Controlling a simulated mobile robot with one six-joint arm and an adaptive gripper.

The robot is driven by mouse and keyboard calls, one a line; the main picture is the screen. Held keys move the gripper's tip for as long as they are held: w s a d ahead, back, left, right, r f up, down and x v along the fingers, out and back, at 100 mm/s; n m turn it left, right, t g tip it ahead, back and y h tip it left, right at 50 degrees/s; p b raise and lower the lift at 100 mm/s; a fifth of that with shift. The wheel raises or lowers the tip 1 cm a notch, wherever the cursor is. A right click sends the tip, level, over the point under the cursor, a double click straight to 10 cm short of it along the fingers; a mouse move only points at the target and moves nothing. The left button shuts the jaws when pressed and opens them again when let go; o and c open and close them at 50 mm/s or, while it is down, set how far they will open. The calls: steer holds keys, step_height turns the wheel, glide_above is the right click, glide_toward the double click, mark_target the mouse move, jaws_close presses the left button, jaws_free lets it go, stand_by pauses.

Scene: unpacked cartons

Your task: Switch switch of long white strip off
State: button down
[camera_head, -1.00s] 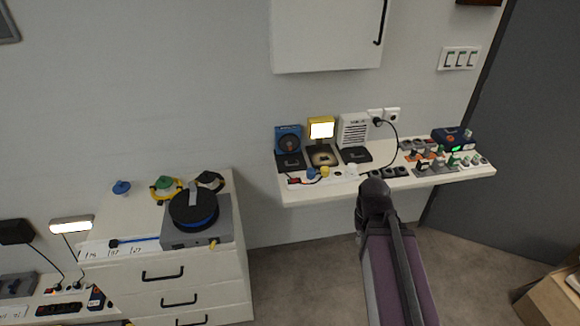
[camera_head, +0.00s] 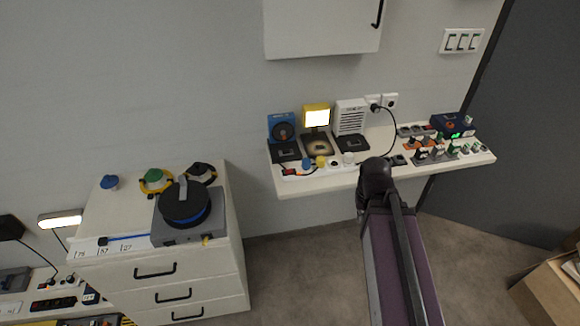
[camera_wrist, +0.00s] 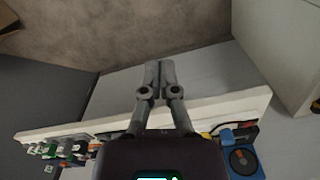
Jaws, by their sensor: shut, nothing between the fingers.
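The long white strip (camera_head: 320,171) lies along the front of the wall shelf, with a red switch (camera_head: 289,171) at its left end and blue, yellow and white plugs in it. Part of its right side is hidden behind my arm. In the wrist view my gripper (camera_wrist: 159,66) is shut and empty, its two fingers side by side. It shows over the shelf's front edge, and the strip there is mostly hidden behind my gripper's body. I cannot tell the switch's position. My gripper's fingertips cannot be made out in the head view.
The wall shelf (camera_head: 310,190) also holds a blue fan (camera_head: 282,130), a lit yellow lamp (camera_head: 316,117), a white heater-like box (camera_head: 350,116) and several plugs at right. A drawer cabinet (camera_head: 205,277) with a cable reel (camera_head: 184,205) stands left. Floor between is clear.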

steer(key=w+a+r+n+t+p, duration=0.1)
steer(key=w+a+r+p, duration=0.2)
steer(key=w+a, duration=0.8)
steer(key=w+a+r+n+t+p, duration=0.2)
steer(key=w+a+r+p, duration=0.2)
steer(key=w+a, duration=0.7)
steer(key=shift+w+a+r, duration=0.2)
steer(key=shift+w+r, duration=0.2)
steer(key=shift+r, duration=0.1)
steer(key=shift+f, duration=0.25)
steer(key=b, duration=1)
glide_above(290, 170)
steer(key=f, duration=0.9)
steer(key=shift+s+a+f, duration=0.1)
steer(key=shift+s+f, duration=0.2)
steer(key=shift+f, duration=0.05)
steer(key=shift+d+f+b, duration=0.15)
steer(key=shift+f+b, duration=0.7)
steer(key=shift+b, duration=0.05)
steer(key=shift+d+f+b, duration=0.1)
steer(key=shift+f+b, duration=0.75)
steer(key=shift+a, duration=0.15)
